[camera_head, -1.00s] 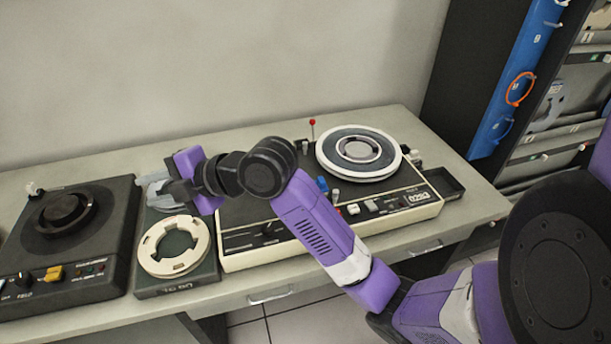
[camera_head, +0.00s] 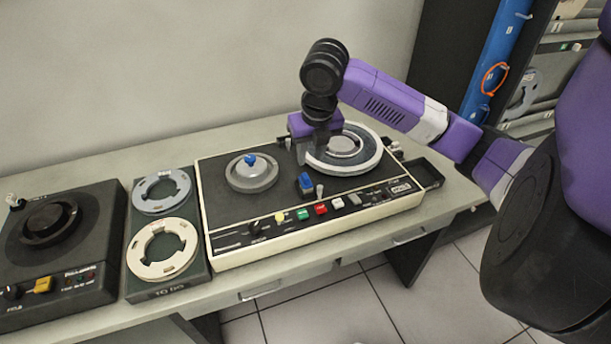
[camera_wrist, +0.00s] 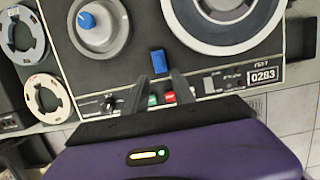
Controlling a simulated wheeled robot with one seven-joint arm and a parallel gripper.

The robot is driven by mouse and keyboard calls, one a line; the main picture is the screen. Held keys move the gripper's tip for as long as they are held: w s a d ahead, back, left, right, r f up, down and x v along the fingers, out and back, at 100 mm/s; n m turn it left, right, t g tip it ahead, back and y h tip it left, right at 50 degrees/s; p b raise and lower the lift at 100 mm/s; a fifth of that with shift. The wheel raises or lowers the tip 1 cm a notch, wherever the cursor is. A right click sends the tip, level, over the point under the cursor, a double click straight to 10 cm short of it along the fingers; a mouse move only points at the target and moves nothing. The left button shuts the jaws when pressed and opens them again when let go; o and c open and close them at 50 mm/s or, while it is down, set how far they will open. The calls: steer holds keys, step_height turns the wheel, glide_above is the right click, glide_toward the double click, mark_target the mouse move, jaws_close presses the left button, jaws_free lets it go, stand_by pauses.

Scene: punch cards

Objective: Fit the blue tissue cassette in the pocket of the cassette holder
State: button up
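A small blue block (camera_head: 305,180) stands upright on the front half of the tape machine's dark top in the head view; it also shows in the wrist view (camera_wrist: 158,62), just beyond my fingertips. It may be the blue cassette, but its details are too small to tell. I cannot make out a cassette holder or its pocket for certain. My gripper (camera_head: 310,155) is above the machine, behind the blue block in the head view. In the wrist view its two fingers (camera_wrist: 162,82) are apart with nothing held between them.
The tape machine (camera_head: 222,243) carries a white-rimmed reel (camera_head: 370,165), a grey hub with a blue knob (camera_head: 251,160) and coloured buttons (camera_head: 320,209). A tray with two flat rings (camera_head: 135,268) and a black unit (camera_head: 100,292) stand left. A rack is at right.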

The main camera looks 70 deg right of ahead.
mark_target(306, 176)
steer(key=shift+b+x, duration=3.35)
steer(key=shift+x, duration=1.3)
steer(key=shift+w, duration=0.15)
jaws_close()
steer(key=shift+r, duration=0.2)
steer(key=shift+r+p, duration=2.05)
steer(key=shift+r, duration=0.85)
